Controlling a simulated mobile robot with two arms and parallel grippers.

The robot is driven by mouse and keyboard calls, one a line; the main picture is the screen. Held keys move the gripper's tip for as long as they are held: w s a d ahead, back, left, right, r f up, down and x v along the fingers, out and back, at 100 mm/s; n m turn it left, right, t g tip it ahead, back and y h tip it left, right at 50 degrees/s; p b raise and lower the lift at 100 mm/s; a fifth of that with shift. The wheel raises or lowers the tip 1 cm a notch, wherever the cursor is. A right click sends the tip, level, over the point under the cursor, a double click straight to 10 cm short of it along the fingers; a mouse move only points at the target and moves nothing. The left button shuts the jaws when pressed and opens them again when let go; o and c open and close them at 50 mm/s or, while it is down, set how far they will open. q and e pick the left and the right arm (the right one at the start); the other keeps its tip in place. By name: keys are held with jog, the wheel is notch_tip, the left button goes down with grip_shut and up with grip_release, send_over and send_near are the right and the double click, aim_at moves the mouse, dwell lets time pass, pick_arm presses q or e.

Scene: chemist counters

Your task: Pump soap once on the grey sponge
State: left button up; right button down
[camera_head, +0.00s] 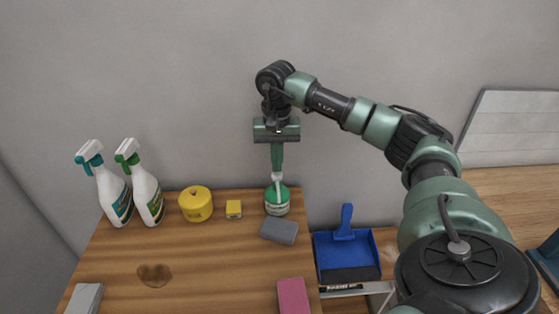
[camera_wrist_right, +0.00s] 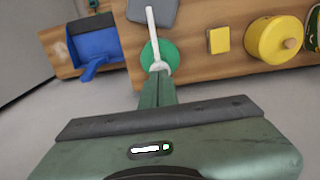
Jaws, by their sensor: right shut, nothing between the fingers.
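The soap dispenser, a green bottle (camera_head: 277,203) with a white pump head, stands at the counter's back right. In the wrist view its green body (camera_wrist_right: 168,53) shows just past my fingers, and its white spout points towards the grey sponge (camera_wrist_right: 160,9). The grey sponge (camera_head: 279,231) lies flat on the counter just in front of the bottle. My right gripper (camera_head: 277,170) points down with its fingers together, empty, directly over the pump head. It also shows in the wrist view (camera_wrist_right: 158,74). I cannot tell whether the fingertips touch the pump. My left gripper is not in view.
Two spray bottles (camera_head: 116,200) (camera_head: 148,198), a yellow round container (camera_head: 195,205) and a small yellow block (camera_head: 234,209) stand to the left. A pink sponge (camera_head: 293,296), a blue dustpan (camera_head: 346,259), a light grey block (camera_head: 85,299) and a brown stain (camera_head: 154,275) are around the front.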

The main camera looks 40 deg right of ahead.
jog(key=shift+f+b, duration=0.8)
jog(key=shift+f, duration=0.65)
jog(key=shift+s+r, duration=0.1)
jog(key=shift+r, duration=0.1)
jog(key=shift+r+p, duration=1.2)
jog(key=shift+r, duration=0.2)
notch_tip(320, 180, up, 6)
jog(key=p, duration=0.4)
jog(key=shift+p, duration=0.3)
